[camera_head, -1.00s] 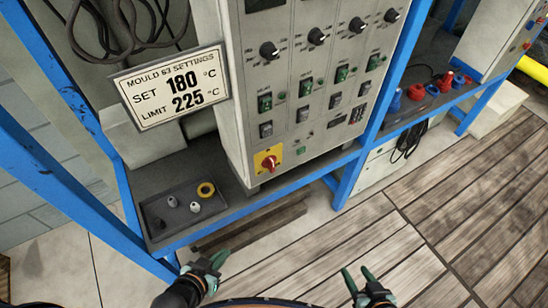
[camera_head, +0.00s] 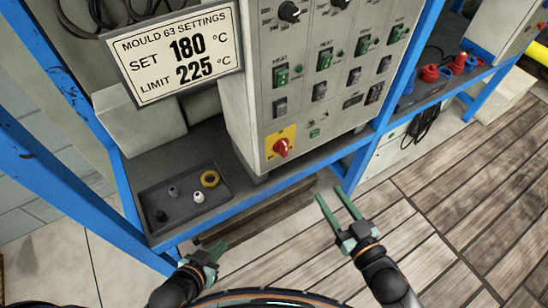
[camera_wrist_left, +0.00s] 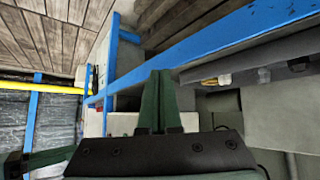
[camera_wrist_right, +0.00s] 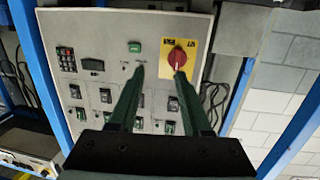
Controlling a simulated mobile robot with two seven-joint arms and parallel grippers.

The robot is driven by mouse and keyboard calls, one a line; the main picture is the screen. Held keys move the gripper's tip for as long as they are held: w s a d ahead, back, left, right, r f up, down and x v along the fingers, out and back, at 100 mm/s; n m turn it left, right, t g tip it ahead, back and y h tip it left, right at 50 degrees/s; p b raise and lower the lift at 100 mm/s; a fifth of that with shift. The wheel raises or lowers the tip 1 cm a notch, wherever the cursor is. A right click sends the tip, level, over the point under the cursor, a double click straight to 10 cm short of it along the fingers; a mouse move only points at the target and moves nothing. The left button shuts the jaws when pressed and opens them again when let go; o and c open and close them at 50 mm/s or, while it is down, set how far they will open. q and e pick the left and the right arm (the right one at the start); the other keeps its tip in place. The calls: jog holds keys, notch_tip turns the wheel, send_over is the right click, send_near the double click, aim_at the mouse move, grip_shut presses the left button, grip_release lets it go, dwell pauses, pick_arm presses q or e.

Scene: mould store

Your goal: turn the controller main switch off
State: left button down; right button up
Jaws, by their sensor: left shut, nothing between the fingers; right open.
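The controller (camera_head: 312,90) is a light grey cabinet on a blue-framed shelf. Its main switch (camera_head: 281,147) is a red rotary knob on a yellow plate at the panel's lower left corner. In the right wrist view the red main switch (camera_wrist_right: 176,58) shows beyond the tip of the right finger. My right gripper (camera_head: 335,194) is open and empty, in front of and below the panel, apart from the switch. In the right wrist view its fingers (camera_wrist_right: 158,70) point at the panel. My left gripper (camera_head: 217,250) is shut and empty, low in front of the shelf; it also shows in the left wrist view (camera_wrist_left: 160,75).
A blue upright (camera_head: 384,110) stands right of the controller. Wooden slatted floor (camera_head: 455,190) lies clear at right.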

aim_at(286, 151)
jog(key=w+a+y, duration=0.1)
jog(key=w+a, duration=0.2)
jog(key=w+a+r+n, duration=0.1)
jog(key=w+a, duration=0.3)
jog(key=w+a+y, duration=0.1)
jog(key=w+a, duration=0.2)
jog(key=shift+w+a+r+n+y+b, duration=0.15)
jog(key=shift+w+a+n+y+b, duration=0.15)
jog(key=shift+b, duration=0.1)
jog(key=shift+d, duration=0.1)
grip_shut()
